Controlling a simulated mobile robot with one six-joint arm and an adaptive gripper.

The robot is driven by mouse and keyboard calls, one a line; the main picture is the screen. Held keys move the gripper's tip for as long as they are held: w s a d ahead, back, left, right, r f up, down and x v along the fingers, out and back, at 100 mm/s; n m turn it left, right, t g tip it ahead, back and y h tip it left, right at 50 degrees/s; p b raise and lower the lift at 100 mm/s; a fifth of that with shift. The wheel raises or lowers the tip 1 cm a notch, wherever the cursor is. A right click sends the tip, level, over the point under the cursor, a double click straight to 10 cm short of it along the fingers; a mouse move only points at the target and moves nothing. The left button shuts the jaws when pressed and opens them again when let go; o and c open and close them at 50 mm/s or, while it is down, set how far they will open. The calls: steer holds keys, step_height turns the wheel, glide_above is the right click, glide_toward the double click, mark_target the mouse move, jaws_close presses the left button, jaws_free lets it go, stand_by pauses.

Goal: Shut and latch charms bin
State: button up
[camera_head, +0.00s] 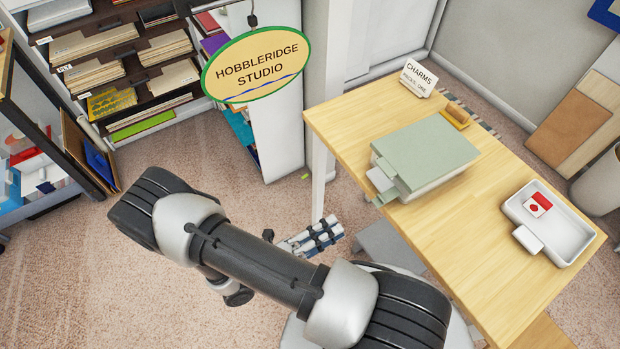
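The charms bin (436,184) is a pale box on the wooden table, under a flat sage-green lid (425,152). The lid lies over the box and looks down or nearly so; I cannot tell whether it is fully seated.
A white "CHARMS" sign (418,78) and a small tan block (457,116) stand behind the bin. A white tray (566,238) holding a red-and-white item sits at right. A hanging studio sign (257,64) and shelves (120,40) are at upper left.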

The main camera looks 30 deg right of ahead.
steer(key=a, duration=0.7)
step_height(320, 180, up, 28)
steer(key=s+m+y+p, duration=0.2)
steer(key=m+y+p, duration=0.3)
steer(key=m+y, duration=1.3)
steer(key=m, duration=1.2)
steer(key=shift+s+d+m, duration=0.2)
steer(key=shift+d+m, duration=0.1)
steer(key=shift+d, duration=0.1)
steer(key=shift+f, duration=0.15)
